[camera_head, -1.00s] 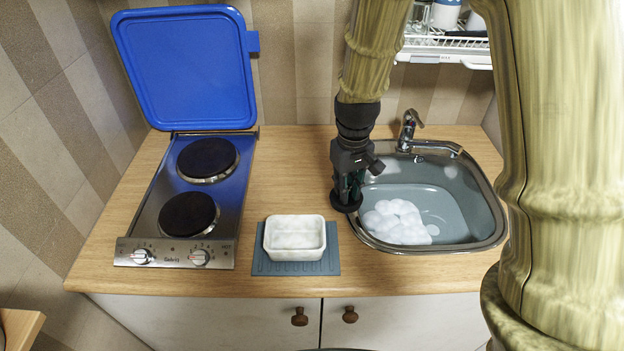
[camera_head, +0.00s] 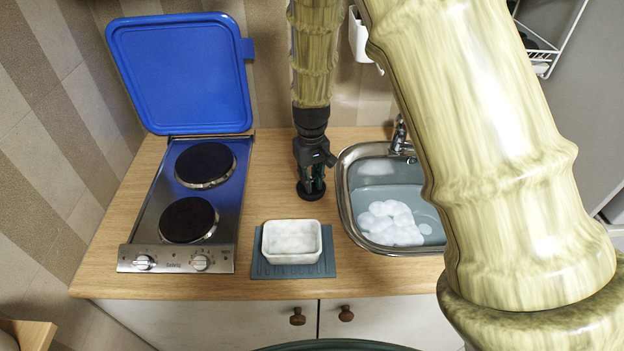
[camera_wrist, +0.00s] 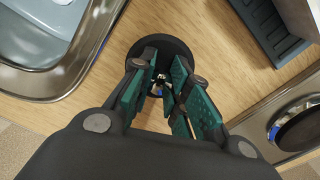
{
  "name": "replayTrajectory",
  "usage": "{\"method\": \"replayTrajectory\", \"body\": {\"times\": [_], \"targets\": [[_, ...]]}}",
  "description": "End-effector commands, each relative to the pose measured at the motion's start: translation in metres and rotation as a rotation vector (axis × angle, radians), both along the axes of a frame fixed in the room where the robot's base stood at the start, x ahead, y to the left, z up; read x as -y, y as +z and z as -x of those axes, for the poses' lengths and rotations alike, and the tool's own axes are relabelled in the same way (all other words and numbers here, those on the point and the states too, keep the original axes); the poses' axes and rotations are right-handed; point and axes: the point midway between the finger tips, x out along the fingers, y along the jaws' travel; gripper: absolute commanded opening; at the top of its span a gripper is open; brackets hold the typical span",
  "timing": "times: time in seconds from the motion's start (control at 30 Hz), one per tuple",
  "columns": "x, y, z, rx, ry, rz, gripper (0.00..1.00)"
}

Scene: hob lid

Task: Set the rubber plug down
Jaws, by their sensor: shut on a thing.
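The rubber plug (camera_head: 311,193) is a black round disc with a small upright grip at its middle. My gripper (camera_head: 313,178) points straight down and is shut on that grip. In the wrist view the plug (camera_wrist: 178,46) lies level beyond the green finger pads of my gripper (camera_wrist: 159,88). It is over the bare wooden counter (camera_head: 262,190), between the hob and the sink. I cannot tell whether its underside touches the wood. The fingers hide part of its top.
The sink (camera_head: 346,205) with water and foam lies to the right. The hob (camera_head: 160,225), its blue lid (camera_head: 180,75) raised, is to the left. A white dish (camera_head: 292,255) stands on a grey mat (camera_head: 327,268) in front. Bare wood surrounds the plug.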

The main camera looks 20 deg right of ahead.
Motion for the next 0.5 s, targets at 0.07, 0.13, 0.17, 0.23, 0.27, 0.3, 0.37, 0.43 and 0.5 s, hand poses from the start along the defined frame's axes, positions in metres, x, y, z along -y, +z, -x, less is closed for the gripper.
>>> {"method": "replayTrajectory", "body": {"times": [0.07, 0.13, 0.17, 0.23, 0.27, 0.3, 0.37, 0.43, 0.5], "targets": [[0.000, -0.006, 0.000, -0.002, -0.002, -0.001, 0.00], [0.000, -0.011, 0.000, -0.001, -0.002, 0.000, 0.00], [0.000, -0.012, 0.000, 0.000, -0.002, 0.000, 0.00], [0.000, -0.013, 0.000, 0.001, -0.002, 0.000, 0.00], [0.000, -0.013, 0.000, 0.001, -0.002, 0.000, 0.00], [0.000, -0.013, 0.000, 0.001, -0.001, 0.000, 0.00], [0.000, -0.013, 0.000, 0.001, -0.001, 0.000, 0.00], [0.000, -0.014, 0.000, 0.001, -0.001, 0.000, 0.00], [0.000, -0.015, 0.000, 0.000, -0.001, 0.000, 0.00]]}}
